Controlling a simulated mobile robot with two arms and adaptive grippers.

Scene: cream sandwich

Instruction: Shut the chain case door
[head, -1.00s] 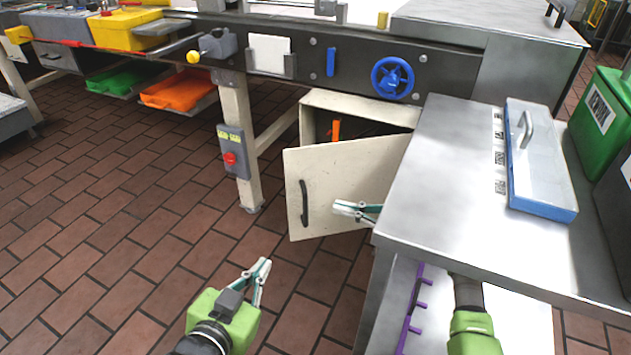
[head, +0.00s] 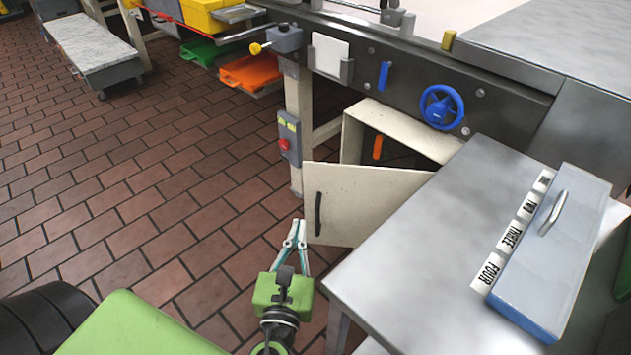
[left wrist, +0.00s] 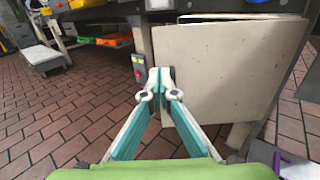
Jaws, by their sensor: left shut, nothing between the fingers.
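The chain case door (head: 375,205) is a cream panel with a dark handle (head: 318,214) near its left edge. It stands ajar in front of the cream chain case (head: 400,125), and a gap shows above and behind it. My left gripper (head: 296,225) is shut and empty, just left of the door's handle edge. In the left wrist view its fingertips (left wrist: 157,84) overlap the left edge of the door (left wrist: 225,65); I cannot tell whether they touch it. My right gripper is not in view.
An orange object (head: 377,147) shows inside the case. A grey metal table (head: 430,240) bounds the right side and hides the door's lower right. A post with a red-button switch box (head: 289,140) stands to the left. The brick floor at left is open.

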